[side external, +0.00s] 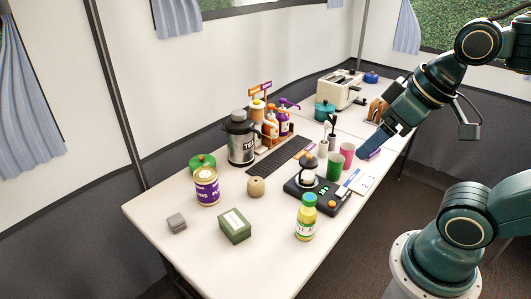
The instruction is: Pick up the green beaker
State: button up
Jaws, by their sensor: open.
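The green beaker (335,166) stands upright on the white table, right of the middle of the view. A pink cup (347,154) stands close behind it to the right. My gripper (372,141) is open, above the table to the upper right of the beaker and apart from it. I see nothing held.
The table's front left (185,262) is clear.

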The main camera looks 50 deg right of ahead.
jog(key=shift+w, duration=0.15)
jog(key=g, duration=0.6)
send_over(335, 164)
jog(key=w+d, duration=0.1)
jog(key=d, duration=0.2)
notch_tip(335, 164, down, 20)
jog(key=r, duration=0.1)
notch_tip(335, 164, down, 9)
jog(key=shift+a, duration=0.15)
jog(key=shift+w+f, duration=0.1)
jog(key=shift+f, duration=0.1)
jog(key=shift+f, duration=2.45)
